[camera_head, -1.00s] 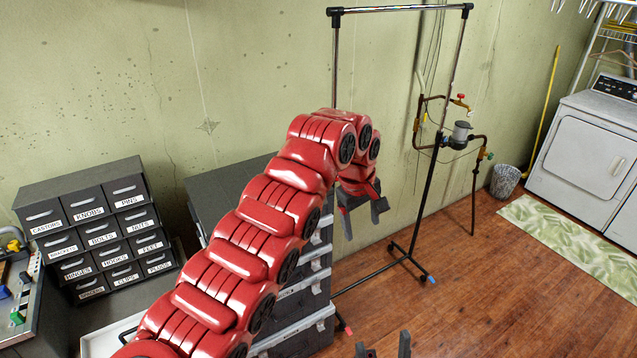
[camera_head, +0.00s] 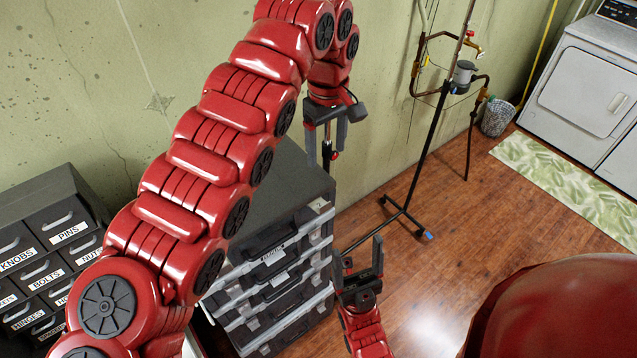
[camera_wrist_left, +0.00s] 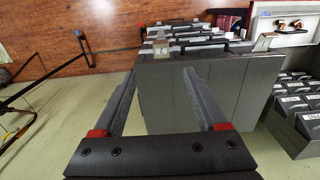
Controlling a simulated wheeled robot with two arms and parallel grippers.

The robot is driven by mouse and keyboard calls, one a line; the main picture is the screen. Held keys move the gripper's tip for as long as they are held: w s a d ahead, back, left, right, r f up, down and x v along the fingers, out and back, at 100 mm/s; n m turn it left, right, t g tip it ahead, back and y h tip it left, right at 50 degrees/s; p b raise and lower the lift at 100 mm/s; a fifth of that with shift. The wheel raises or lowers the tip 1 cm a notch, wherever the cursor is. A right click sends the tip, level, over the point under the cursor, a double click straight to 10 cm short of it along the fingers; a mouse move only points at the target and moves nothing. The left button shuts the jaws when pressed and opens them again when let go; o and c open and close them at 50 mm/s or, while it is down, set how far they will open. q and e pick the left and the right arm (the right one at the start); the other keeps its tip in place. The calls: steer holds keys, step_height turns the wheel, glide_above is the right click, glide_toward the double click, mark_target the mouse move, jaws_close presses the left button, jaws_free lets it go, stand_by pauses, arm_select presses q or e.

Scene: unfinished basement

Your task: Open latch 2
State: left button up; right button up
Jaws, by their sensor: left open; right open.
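A stack of dark grey cases (camera_head: 285,215) stands against the wall in the head view, with handles and pale latches along its front side. The left wrist view also shows the stack (camera_wrist_left: 185,105), with a silver latch (camera_wrist_left: 160,47) at its near edge. I cannot tell which latch is number 2. My left gripper (camera_head: 327,150) is open and empty, above the far right end of the stack and apart from the latches. Its two fingers also show in the left wrist view (camera_wrist_left: 160,80). My right gripper (camera_head: 358,256) is open and empty, lower, to the right of the stack's front.
A drawer cabinet (camera_head: 45,250) with labelled drawers stands at the left. A black rack stand (camera_head: 410,190) with wheels is right of the stack. Pipes, a waste basket (camera_head: 497,117), a leafy mat (camera_head: 570,185) and a white appliance (camera_head: 590,85) lie farther right.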

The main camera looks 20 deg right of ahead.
arm_select(q)
steer(key=p, duration=0.4)
glide_above(325, 205)
step_height(325, 205, down, 10)
steer(key=shift+s+d+f, duration=0.1)
steer(key=shift+f, duration=0.05)
step_height(325, 205, down, 7)
steer(key=shift+r, duration=0.1)
steer(key=shift+c, duration=0.3)
